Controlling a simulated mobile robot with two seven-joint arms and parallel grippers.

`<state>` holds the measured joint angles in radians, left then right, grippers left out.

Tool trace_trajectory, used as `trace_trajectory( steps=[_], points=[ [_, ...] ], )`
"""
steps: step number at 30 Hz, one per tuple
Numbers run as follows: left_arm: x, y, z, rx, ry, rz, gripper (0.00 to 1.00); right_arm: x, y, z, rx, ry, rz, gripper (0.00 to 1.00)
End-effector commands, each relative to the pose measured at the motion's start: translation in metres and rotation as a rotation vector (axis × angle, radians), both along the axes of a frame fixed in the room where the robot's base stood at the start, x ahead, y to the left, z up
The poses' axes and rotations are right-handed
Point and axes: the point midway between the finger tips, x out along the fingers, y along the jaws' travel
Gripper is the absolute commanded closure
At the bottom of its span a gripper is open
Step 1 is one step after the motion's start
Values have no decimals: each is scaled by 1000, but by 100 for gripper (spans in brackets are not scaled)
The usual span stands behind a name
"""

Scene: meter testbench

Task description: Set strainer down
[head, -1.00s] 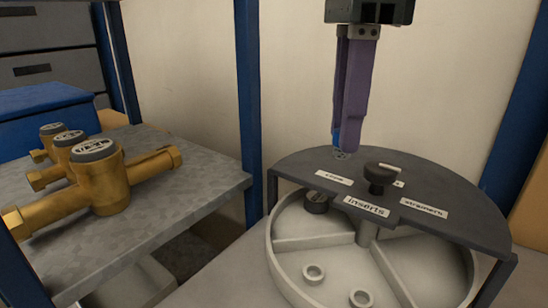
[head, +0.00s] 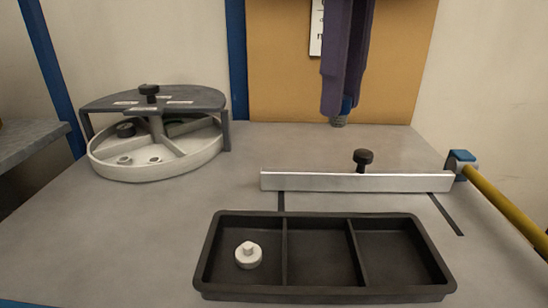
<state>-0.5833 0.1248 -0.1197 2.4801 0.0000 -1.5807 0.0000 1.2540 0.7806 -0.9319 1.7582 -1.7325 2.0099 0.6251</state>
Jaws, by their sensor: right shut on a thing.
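My right gripper (head: 341,106) hangs down from the top of the head view with long purple fingers. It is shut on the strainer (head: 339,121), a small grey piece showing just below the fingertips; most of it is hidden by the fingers. The strainer appears in front of the bench's rear edge, beyond the silver bar; its exact height is hard to tell. A black tray (head: 322,294) with three compartments lies at the front. Its left compartment holds a white round part (head: 248,255) with a knob; the middle and right ones are empty. My left gripper is not in view.
A silver bar (head: 355,182) with a black knob (head: 363,158) stands behind the tray. A round divided carousel (head: 135,172) under a dark labelled cover (head: 190,101) stands at the left. A yellow handle (head: 505,210) is at the right. The grey bench (head: 130,240) is clear front left.

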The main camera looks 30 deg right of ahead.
Motion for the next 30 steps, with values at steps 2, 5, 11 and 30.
trace_trajectory(
  steps=[2, 5, 11, 30],
  points=[
    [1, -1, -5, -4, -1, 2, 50, -1, 1, -11, 2, 5, -7, 100],
    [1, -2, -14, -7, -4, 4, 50, -2, 1, -36, 2, 8, -9, 100],
    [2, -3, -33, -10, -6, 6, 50, -3, 1, -96, 2, 9, -8, 100],
    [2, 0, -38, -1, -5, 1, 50, -2, 0, -191, 1, 5, -8, 100]
  ],
)
